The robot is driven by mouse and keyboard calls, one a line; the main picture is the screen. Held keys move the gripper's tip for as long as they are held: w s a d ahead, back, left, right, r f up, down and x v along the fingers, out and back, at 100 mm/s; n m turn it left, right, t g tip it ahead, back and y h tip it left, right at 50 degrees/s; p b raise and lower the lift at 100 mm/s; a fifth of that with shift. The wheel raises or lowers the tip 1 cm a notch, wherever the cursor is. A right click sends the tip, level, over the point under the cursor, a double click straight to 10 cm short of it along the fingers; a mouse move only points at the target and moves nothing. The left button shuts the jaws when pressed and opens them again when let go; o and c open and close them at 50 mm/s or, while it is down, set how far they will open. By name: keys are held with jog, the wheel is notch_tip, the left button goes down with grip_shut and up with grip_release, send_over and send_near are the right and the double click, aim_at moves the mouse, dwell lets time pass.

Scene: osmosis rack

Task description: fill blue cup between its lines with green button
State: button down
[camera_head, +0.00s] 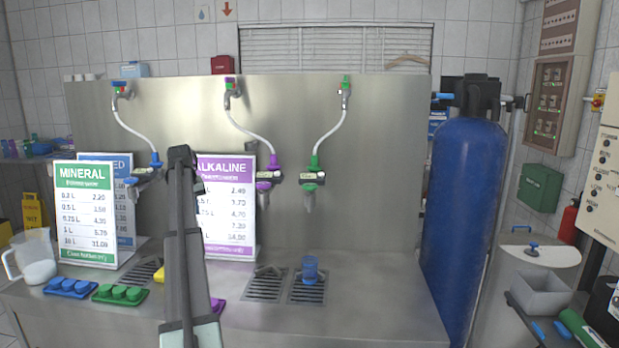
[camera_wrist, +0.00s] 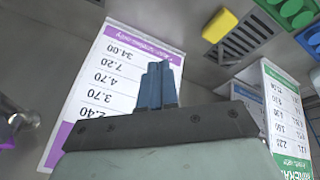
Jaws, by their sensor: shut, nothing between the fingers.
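The blue cup (camera_head: 310,270) stands upright on the right drain grate (camera_head: 306,292), below the green dispenser (camera_head: 312,180) and its clear nozzle. The cup's lines and any water in it are too small to make out. The green dispenser has green parts on its body; which one is the button I cannot tell. My gripper (camera_head: 182,155) is raised in front of the price signs, left of the cup and the green dispenser and apart from both. Its fingers (camera_wrist: 158,85) are shut and empty in the wrist view. The cup is not in the wrist view.
The purple alkaline sign (camera_head: 228,205) and green mineral sign (camera_head: 85,215) stand on the counter. Purple (camera_head: 268,175) and blue (camera_head: 150,170) dispensers hang left of the green one. A pitcher (camera_head: 33,260) and lid trays are at left. A blue tank (camera_head: 465,210) stands right.

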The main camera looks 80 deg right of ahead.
jog(key=s+d+r+m, duration=0.2)
jog(key=s+d+r, duration=0.1)
jog(key=s+r, duration=0.55)
jog(key=s+d+r+m, duration=0.25)
jog(key=s+r, duration=0.25)
jog(key=s, duration=0.7)
notch_tip(320, 180, up, 10)
jog(key=m, duration=0.3)
send_over(310, 185)
jog(key=a, duration=0.4)
jog(key=shift+d+r, duration=0.1)
jog(key=shift+d, duration=0.15)
jog(key=x, duration=0.8)
jog(key=a+x, duration=0.1)
jog(key=x, duration=0.3)
jog(key=shift+s+f, duration=0.2)
jog(key=shift+f, duration=0.1)
jog(key=shift+x, duration=0.8)
jog(key=shift+a+f, duration=0.1)
jog(key=shift+a, duration=0.05)
